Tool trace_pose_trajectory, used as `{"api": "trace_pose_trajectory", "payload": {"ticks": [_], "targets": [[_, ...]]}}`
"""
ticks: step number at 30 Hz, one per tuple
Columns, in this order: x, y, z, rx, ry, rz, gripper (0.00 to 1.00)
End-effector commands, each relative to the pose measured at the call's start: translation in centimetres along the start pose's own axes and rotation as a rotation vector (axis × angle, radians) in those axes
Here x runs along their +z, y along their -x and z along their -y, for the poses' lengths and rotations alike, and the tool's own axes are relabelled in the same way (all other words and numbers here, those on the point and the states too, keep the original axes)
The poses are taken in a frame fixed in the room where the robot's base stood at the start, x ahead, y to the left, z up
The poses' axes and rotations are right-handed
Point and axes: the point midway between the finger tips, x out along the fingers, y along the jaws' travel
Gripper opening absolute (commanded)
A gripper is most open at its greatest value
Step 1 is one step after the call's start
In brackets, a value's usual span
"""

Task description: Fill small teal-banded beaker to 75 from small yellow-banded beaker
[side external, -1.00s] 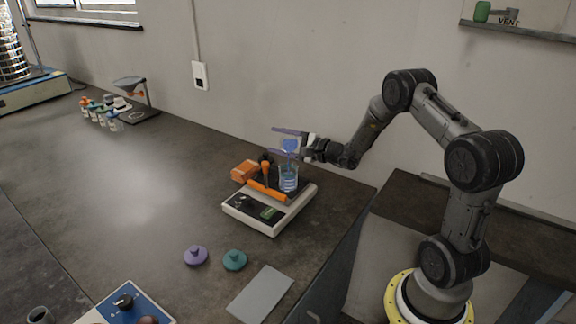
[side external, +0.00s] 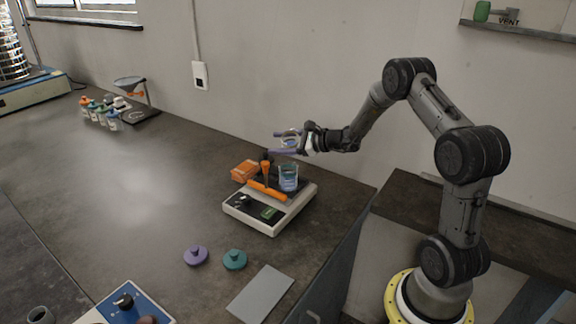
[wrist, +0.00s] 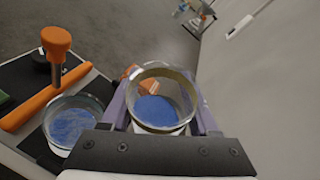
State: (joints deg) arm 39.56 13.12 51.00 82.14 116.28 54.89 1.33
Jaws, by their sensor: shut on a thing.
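My gripper (side external: 283,143) is shut on the small yellow-banded beaker (wrist: 163,98), whose rim looks yellowish in the wrist view. It is held above the balance, about upright in the side view, with blue material inside. The small teal-banded beaker (side external: 288,180) stands upright on the balance (side external: 265,212), below my gripper and apart from it. In the wrist view the teal-banded beaker (wrist: 70,125) is left of the held one and also holds blue material. The balance's green display (side external: 270,213) is too small to read.
An orange-handled tool (side external: 266,185) lies by the beaker on the balance, and an orange block (side external: 244,171) is behind. A purple lid (side external: 196,255), a teal lid (side external: 235,260) and a grey plate (side external: 261,294) lie in front. Several capped bottles (side external: 101,114) stand far left.

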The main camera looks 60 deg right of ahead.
Motion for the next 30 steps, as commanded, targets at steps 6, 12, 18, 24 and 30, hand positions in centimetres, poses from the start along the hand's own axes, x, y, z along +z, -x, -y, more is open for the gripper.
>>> {"api": "trace_pose_trajectory", "payload": {"ticks": [6,12,18,24,30], "targets": [[-2.5,-1.1,0.0,0.061,-0.149,-0.022,0.01],[-4.5,-1.9,0.0,0.116,-0.281,-0.04,0.01],[-5.1,-2.2,0.3,0.157,-0.379,-0.054,0.01],[-5.4,-2.4,0.6,0.183,-0.441,-0.061,0.01],[-5.5,-2.4,0.6,0.192,-0.462,-0.064,0.01]]}}
